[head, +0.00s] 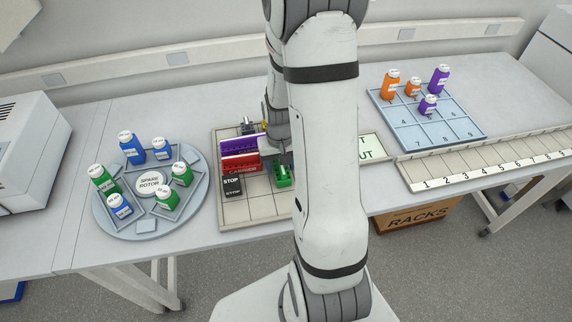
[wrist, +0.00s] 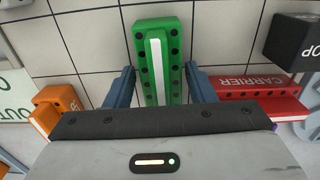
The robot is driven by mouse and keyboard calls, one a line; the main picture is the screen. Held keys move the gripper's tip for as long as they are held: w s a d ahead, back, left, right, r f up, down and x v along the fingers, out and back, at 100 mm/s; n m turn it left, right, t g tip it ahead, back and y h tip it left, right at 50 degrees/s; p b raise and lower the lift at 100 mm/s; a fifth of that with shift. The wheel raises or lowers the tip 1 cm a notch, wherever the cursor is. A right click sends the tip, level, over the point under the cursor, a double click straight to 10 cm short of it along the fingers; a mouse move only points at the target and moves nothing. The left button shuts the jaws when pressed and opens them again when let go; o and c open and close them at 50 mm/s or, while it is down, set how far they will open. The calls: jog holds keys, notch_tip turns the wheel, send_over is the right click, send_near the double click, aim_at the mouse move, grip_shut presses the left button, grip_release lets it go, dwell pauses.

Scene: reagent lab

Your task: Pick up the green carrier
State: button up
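The green carrier (head: 284,178) lies on the tiled board, partly hidden behind my arm in the head view. In the wrist view the green carrier (wrist: 173,50) is a long block with a white stripe and rows of dark holes. My gripper (wrist: 160,76) has its two blue fingers on either side of it, apart, with the carrier's near end running under the gripper body. I see no clear grip; the fingers look open around it. In the head view my gripper (head: 277,154) is low over the board, mostly hidden by my arm.
A red carrier (wrist: 262,86) and a black STOP block (wrist: 297,42) stand to the right in the wrist view; an orange block (wrist: 58,108) is at left. In the head view, a purple carrier (head: 238,144) stands behind the red one. A round bottle rotor (head: 101,217) is at left.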

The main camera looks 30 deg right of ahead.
jog(key=c, duration=0.8)
